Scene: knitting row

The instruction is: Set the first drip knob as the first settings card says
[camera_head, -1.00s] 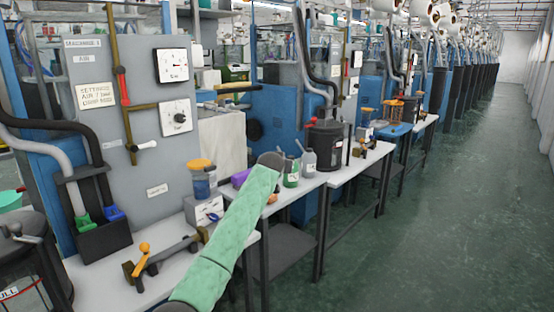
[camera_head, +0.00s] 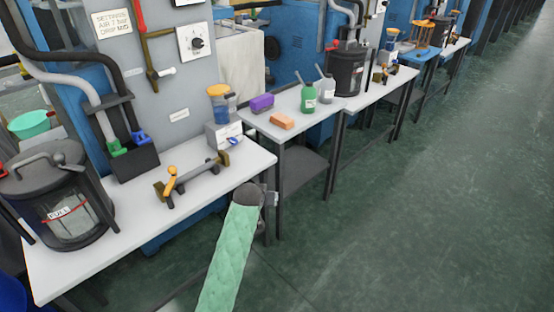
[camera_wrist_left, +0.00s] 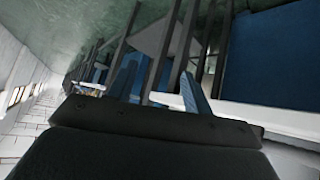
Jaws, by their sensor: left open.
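The settings card (camera_head: 112,23) is on the grey machine panel at upper left; it appears to read air 7 bar, drip mid. A black knob on a white dial plate (camera_head: 195,42) is to its right. I cannot tell for sure which is the drip knob. My green-sleeved arm ends in front of the bench, away from both; its fingers are not clear there. In the left wrist view my left gripper (camera_wrist_left: 160,88) is open, with nothing seen held.
The white bench (camera_head: 130,240) carries a lidded black canister (camera_head: 60,195) and a yellow-handled metal tool (camera_head: 190,178). A second table (camera_head: 275,130) holds a purple box, an orange block and bottles. Dark bench legs show near my fingers in the wrist view. The green floor at right is clear.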

